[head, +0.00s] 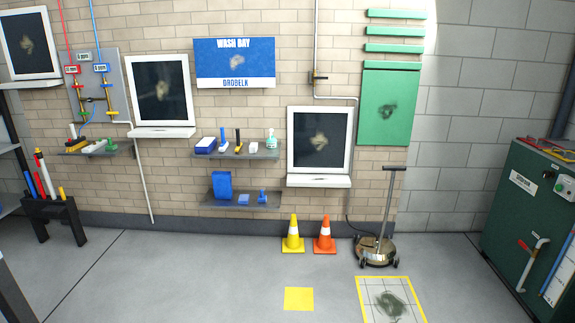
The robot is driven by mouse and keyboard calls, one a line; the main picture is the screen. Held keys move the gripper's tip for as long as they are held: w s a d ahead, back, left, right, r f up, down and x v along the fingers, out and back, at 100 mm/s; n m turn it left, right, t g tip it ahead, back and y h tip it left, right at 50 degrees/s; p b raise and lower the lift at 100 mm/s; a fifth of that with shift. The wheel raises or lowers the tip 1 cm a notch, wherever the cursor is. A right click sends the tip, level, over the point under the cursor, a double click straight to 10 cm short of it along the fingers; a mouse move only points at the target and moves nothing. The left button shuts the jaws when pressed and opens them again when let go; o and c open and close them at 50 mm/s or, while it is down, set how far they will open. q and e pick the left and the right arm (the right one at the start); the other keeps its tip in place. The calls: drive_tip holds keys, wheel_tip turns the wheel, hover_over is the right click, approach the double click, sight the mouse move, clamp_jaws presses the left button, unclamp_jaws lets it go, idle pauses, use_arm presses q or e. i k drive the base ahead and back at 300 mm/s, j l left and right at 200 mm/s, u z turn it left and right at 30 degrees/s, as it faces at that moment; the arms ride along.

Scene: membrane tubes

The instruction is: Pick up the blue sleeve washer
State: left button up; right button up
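Several blue items sit on two wall shelves in the head view, too small to tell for certain which is the blue sleeve washer. On the lower shelf (212,201) are a large blue block (222,183), a low blue piece (243,199) and a small blue upright piece (262,196). Neither of my grippers is in view.
A yellow cone (293,236) and an orange cone (325,236) stand below the shelves. A wheeled floor machine (376,249) is right of them. A green cabinet (522,215) stands right, a black rack (54,212) left. The middle floor is mostly clear.

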sight(225, 145)
drive_tip(key=i, duration=2.15)
